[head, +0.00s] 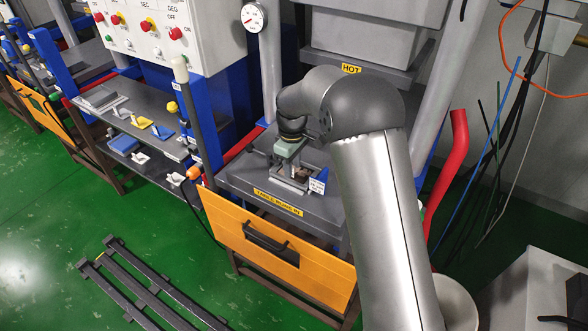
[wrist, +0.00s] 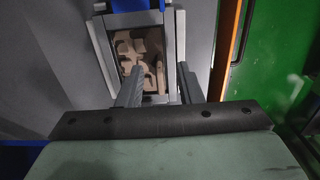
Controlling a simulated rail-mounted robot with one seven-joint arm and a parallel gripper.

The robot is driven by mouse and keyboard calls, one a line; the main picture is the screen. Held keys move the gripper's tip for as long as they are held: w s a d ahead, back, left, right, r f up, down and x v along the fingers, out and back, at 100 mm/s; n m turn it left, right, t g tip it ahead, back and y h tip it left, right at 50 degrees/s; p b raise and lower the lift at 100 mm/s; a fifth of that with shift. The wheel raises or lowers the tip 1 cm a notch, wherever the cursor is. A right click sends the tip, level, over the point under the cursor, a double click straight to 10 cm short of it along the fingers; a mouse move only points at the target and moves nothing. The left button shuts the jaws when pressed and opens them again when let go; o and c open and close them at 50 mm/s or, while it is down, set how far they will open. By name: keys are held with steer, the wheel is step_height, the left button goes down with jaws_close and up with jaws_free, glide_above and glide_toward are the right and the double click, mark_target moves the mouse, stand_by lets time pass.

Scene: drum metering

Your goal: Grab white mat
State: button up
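My gripper (head: 291,166) is over the grey press table (head: 240,184) in the head view, at a small metal mould frame (head: 283,184). In the wrist view my gripper (wrist: 160,88) has its two fingers apart, with nothing seen between them. Below them is the frame's opening, with brownish shaped pieces (wrist: 140,60) inside. I cannot make out a thing that is clearly a white mat. Small white pieces lie on the side shelf at the left, one near the front edge (head: 141,157) and one farther back (head: 121,112).
A blue block with a white label (head: 318,184) stands right of the mould frame. The hot upper press block (head: 365,45) hangs above and behind. An orange drawer front (head: 290,258) is below the table. A yellow piece (head: 162,132) and a blue piece (head: 124,143) are on the shelves.

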steer(key=shift+f, duration=0.85)
jaws_close()
steer(key=shift+r, duration=0.15)
